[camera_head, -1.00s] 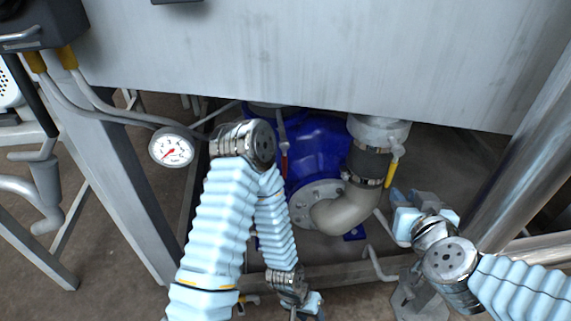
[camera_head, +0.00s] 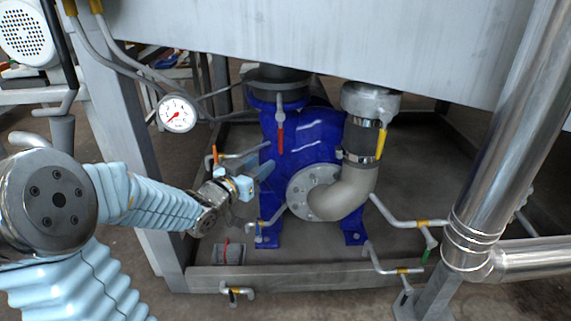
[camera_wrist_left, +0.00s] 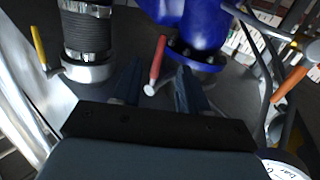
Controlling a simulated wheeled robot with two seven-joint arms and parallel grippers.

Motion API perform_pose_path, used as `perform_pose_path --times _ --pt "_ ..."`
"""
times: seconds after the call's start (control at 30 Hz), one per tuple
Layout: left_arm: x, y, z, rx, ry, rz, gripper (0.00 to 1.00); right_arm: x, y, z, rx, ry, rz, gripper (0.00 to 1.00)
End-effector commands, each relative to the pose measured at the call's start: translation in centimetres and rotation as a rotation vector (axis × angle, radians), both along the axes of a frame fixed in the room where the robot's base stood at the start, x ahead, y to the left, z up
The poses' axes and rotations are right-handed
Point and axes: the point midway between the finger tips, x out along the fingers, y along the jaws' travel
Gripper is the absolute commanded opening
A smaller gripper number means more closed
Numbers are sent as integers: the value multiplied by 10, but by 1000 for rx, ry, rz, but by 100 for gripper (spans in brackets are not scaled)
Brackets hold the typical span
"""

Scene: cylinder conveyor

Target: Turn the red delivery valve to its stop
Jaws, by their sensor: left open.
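The red valve handle (camera_head: 281,138) hangs down from its pivot on the pipe above the blue pump, in the head view. My left gripper (camera_head: 254,174) is at the pump's left side, below and left of this handle. Its fingers look faint and blurred there. In the left wrist view the open left gripper (camera_wrist_left: 159,75) shows two dark fingers, and the red handle (camera_wrist_left: 158,58) appears between them. I cannot tell how far ahead of the fingertips it is, and I see no contact. My right gripper is out of view.
A yellow handle (camera_head: 381,143) hangs on the pipe to the right. An orange handle (camera_head: 214,154) stands left of the pump, near my left arm. A gauge (camera_head: 177,113) is at upper left. The tank (camera_head: 330,45) overhangs the pump. Low pipes with valves lie at right.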

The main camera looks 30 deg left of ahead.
Motion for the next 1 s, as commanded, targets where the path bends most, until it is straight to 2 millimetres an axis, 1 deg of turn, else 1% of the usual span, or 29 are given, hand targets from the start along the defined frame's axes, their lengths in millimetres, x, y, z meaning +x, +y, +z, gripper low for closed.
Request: perform_pose_path --times 0.03,0.07,0.17,0.23,0.37,0.6,0.7,0.83,1.0 --pt "-5 4 8 24 -29 3 43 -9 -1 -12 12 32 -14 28" --pt "-6 5 13 34 -41 2 43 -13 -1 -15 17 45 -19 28" --pt "-3 5 21 48 -58 -2 43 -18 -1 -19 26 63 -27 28" --pt "5 5 21 48 -57 -3 43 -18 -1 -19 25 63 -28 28" --pt "31 4 20 46 -56 -4 43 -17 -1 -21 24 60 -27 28" --pt "87 1 20 45 -56 -4 43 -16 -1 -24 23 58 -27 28" --pt "105 0 19 44 -55 -2 43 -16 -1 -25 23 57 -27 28" --pt "121 0 20 44 -55 -1 43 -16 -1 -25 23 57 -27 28" --pt "130 -1 20 46 -54 -1 43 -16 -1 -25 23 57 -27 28"
